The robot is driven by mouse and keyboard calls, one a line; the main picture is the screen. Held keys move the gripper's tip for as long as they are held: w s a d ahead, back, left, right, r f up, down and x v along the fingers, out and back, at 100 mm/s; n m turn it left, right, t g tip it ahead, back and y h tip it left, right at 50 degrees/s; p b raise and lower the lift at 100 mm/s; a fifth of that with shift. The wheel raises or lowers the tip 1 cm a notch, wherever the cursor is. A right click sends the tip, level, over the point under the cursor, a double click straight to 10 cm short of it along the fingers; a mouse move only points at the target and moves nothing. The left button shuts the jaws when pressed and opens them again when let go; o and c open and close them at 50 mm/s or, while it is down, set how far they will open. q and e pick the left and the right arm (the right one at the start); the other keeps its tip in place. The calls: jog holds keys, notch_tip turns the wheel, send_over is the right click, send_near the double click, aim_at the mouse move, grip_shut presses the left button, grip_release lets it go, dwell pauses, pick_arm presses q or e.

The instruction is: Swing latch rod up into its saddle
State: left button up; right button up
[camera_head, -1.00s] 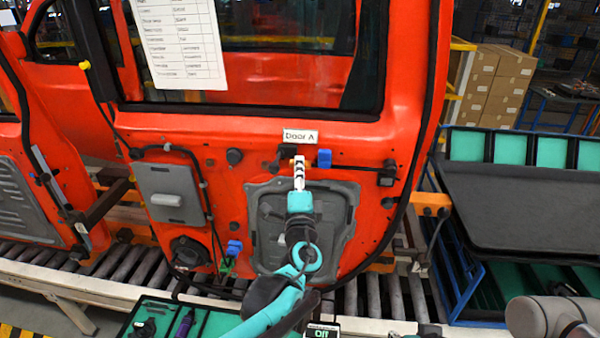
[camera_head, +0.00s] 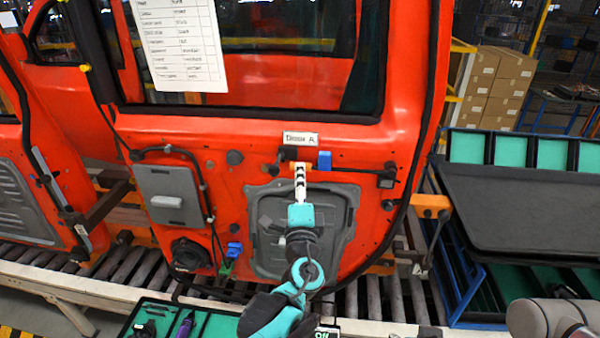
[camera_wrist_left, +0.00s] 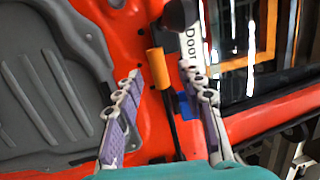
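The latch rod is a thin black rod (camera_wrist_left: 172,122) with an orange sleeve at its end (camera_wrist_left: 157,68), on the red door below the "Door A" label. In the head view, the rod (camera_head: 352,170) runs roughly level to a black mount at the right. The blue saddle (camera_head: 325,160) sits just above the rod; it also shows in the left wrist view (camera_wrist_left: 186,106), partly hidden by a finger. My left gripper (camera_head: 300,170) is at the rod's orange end. In the wrist view its fingers (camera_wrist_left: 160,90) are spread, one on each side of the sleeve, with gaps visible. My right gripper is out of view.
The red door (camera_head: 240,290) carries a grey plate (camera_head: 170,194), cables and a lower blue clip (camera_head: 234,250). A roller conveyor (camera_head: 90,280) runs below. A tool tray (camera_head: 165,318) is at the bottom. A rack with a dark panel (camera_head: 520,205) stands right.

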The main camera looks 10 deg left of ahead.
pick_arm(q)
jog(key=v, duration=0.9)
jog(key=s+a+f+n+g+y+b, duration=0.1)
jog(key=s+a+f+n+g+b, duration=0.15)
jog(key=a+f+b, duration=0.4)
jog(key=s+a+f+n+g+y+b, duration=0.1)
jog(key=s+a+f+n+g+b, duration=0.2)
jog(key=f, duration=0.7)
jog(key=s+a+f+n+g+y+b, duration=0.1)
jog(key=a+f+n+g+b, duration=0.25)
jog(key=a+f+n, duration=0.35)
jog(key=s+d+f+n+g+h+b, duration=0.2)
jog(key=s+d+f+h+b, duration=0.1)
jog(key=f, duration=0.5)
jog(key=s+d+f+n+g+h+b, duration=0.1)
jog(key=s+d+f+g+h+b, duration=0.1)
jog(key=s+f+b, duration=0.3)
notch_tip(320, 180, down, 4)
jog(key=shift+s+d+f+n+h+b, duration=0.1)
jog(key=shift+s+d+n+h+b, duration=0.3)
jog(key=shift+s, duration=0.7)
